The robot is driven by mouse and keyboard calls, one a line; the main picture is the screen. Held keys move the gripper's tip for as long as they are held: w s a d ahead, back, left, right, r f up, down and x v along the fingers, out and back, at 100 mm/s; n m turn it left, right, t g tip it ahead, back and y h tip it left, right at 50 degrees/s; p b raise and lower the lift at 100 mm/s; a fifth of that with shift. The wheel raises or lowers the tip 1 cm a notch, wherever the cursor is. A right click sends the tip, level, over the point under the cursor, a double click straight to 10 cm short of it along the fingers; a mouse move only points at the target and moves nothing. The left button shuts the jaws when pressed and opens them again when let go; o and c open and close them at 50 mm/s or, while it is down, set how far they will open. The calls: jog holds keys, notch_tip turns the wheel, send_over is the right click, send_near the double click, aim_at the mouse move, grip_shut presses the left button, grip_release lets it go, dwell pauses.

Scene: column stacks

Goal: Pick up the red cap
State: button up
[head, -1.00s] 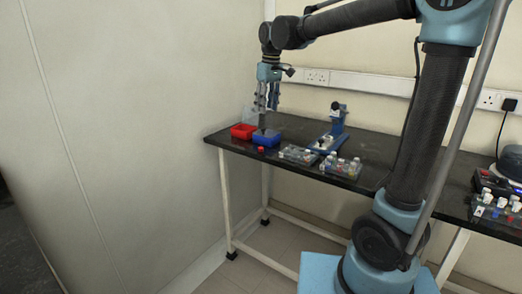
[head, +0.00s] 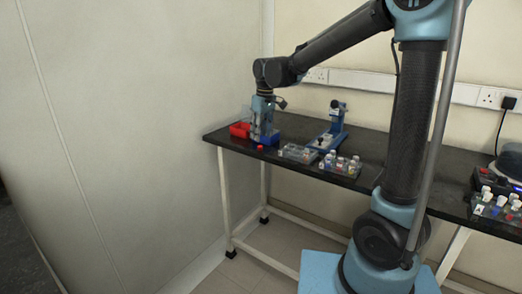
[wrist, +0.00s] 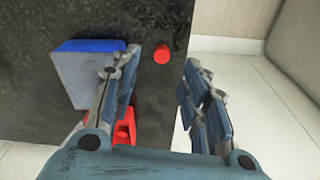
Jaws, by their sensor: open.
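The red cap (head: 260,147) stands on the dark bench top near its front edge, just in front of the blue bin. In the wrist view the red cap (wrist: 161,54) shows whole, ahead of the fingertips and between the lines of the two fingers. My gripper (head: 262,138) points down over the bins, close above the bench. In the wrist view my gripper (wrist: 163,72) is open with nothing between its fingers.
A blue bin (wrist: 85,46) lies beside the left finger, and a red bin (head: 239,130) stands left of it. Trays of vials (head: 340,165) and a blue stand (head: 328,138) are to the right. The bench edge (wrist: 188,60) drops to the floor close by the cap.

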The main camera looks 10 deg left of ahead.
aim_at(260, 146)
jog(key=shift+a+f, duration=0.2)
jog(key=shift+f, duration=2.35)
jog(key=shift+w, duration=0.1)
jog(key=shift+c, duration=0.6)
jog(key=c, duration=0.6)
jog(key=shift+c, duration=0.3)
